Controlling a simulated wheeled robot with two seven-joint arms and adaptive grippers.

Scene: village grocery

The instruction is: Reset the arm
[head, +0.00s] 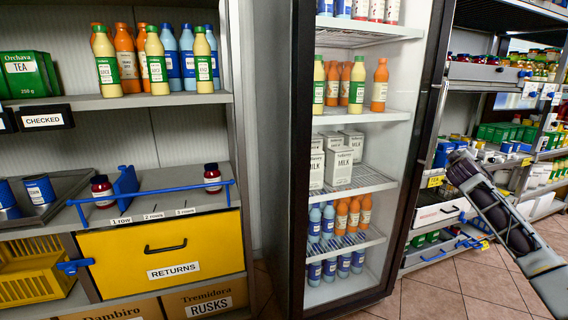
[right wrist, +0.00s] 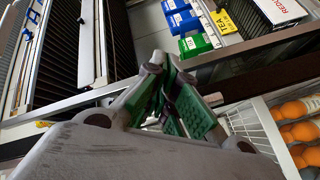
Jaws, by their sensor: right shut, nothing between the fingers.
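My right arm (head: 505,225) reaches in from the lower right of the head view, raised in front of the right-hand shelves and the tiled floor. Its fingers cannot be made out clearly there. In the right wrist view my right gripper (right wrist: 168,75) has its green-padded fingers brought together with nothing between them. Shelf edges and packets show beyond the fingertips, apart from them. My left arm and gripper are in no view.
A fridge (head: 343,180) with bottles and milk cartons stands in the middle, its dark door frame (head: 425,120) beside my right arm. At left are shelves with bottles, a blue rack (head: 125,185) and a yellow returns drawer (head: 165,255). Tiled floor (head: 440,295) is clear at lower right.

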